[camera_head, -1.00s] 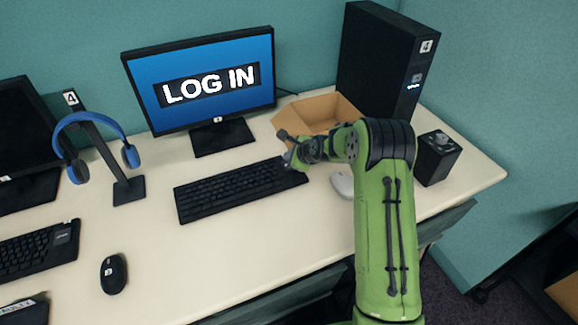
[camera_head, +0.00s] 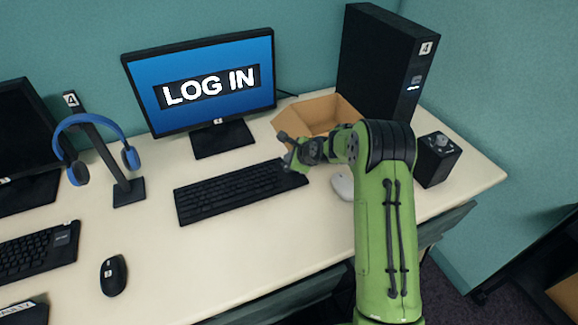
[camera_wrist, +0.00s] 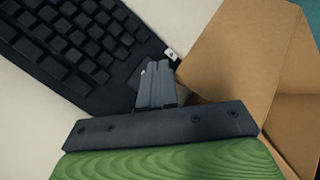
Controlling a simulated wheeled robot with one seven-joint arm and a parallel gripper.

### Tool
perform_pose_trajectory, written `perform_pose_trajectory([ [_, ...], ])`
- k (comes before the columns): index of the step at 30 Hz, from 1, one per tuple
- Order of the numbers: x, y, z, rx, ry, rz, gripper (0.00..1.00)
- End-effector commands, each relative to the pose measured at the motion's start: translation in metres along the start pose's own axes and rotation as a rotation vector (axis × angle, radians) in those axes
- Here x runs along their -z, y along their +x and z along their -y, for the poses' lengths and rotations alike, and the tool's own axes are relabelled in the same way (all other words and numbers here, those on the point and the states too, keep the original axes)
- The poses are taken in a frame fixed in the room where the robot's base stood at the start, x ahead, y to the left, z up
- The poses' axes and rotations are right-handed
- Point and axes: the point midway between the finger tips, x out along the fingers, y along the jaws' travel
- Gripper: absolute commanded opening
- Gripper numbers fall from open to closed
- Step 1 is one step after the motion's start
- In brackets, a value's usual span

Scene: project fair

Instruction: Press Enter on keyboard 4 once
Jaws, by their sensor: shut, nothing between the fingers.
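The black keyboard (camera_head: 232,192) lies on the desk in front of the monitor (camera_head: 203,88), which reads "LOG IN". In the wrist view the keyboard (camera_wrist: 75,42) fills the upper left, with a small white tag (camera_wrist: 171,54) at its edge. My gripper (camera_head: 288,165) is at the keyboard's right end, by its far corner. In the wrist view my shut, empty gripper (camera_wrist: 156,72) has its fingertips over that end of the keyboard. I cannot tell whether they touch a key. The keys under and near the fingertips are partly hidden.
An open cardboard box (camera_head: 318,112) stands right behind my gripper. A white mouse (camera_head: 343,186) lies beside my arm. A black tower (camera_head: 385,60) and a small black box (camera_head: 437,158) stand at right. A headphone stand (camera_head: 128,190) and a second keyboard (camera_head: 38,250) are at left.

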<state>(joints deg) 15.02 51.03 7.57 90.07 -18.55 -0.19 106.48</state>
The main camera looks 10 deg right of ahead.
Motion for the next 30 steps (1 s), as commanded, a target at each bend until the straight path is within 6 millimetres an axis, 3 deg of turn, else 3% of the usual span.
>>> perform_pose_trajectory([
  [30,0.0042,0.0061,-0.0047,0.000,0.000,0.001,0.00],
])
